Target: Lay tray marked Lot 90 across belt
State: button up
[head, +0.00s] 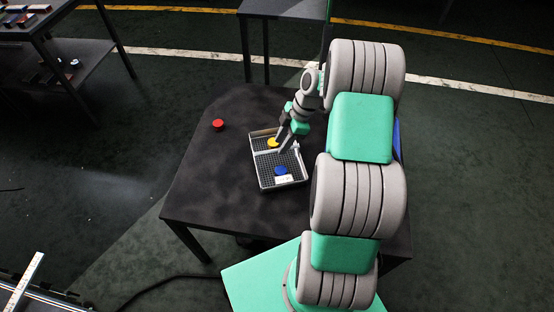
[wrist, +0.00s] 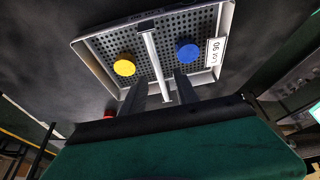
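A shallow grey perforated tray (head: 262,178) lies on the dark table, with a raised bar (wrist: 153,58) across its middle. It also shows in the wrist view (wrist: 88,58). Its white label (wrist: 215,51), upside down there, appears to read Lot 90. A yellow disc (wrist: 124,67) and a blue disc (wrist: 188,53) lie in the tray, one on each side of the bar. My gripper (wrist: 162,85) is over the tray, its fingers apart on either side of the bar, with gaps visible. Contact with the tray is hard to tell. No belt is clearly identifiable.
A red disc (head: 218,125) lies on the table (head: 205,165), left of the tray. A shelf unit with small items (head: 75,75) stands at upper left, another dark table (head: 283,8) at the top. A rail-like structure (head: 45,298) shows at lower left. The table's left part is mostly clear.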

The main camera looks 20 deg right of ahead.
aim_at(277, 150)
jog(key=x, duration=0.4)
jog(key=shift+w+a+f, duration=0.1)
jog(key=shift+a+f, duration=0.05)
jog(key=shift+f, duration=0.05)
jog(key=shift+c, duration=0.3)
grip_shut()
jog(key=shift+r, duration=0.1)
dwell(0.7)
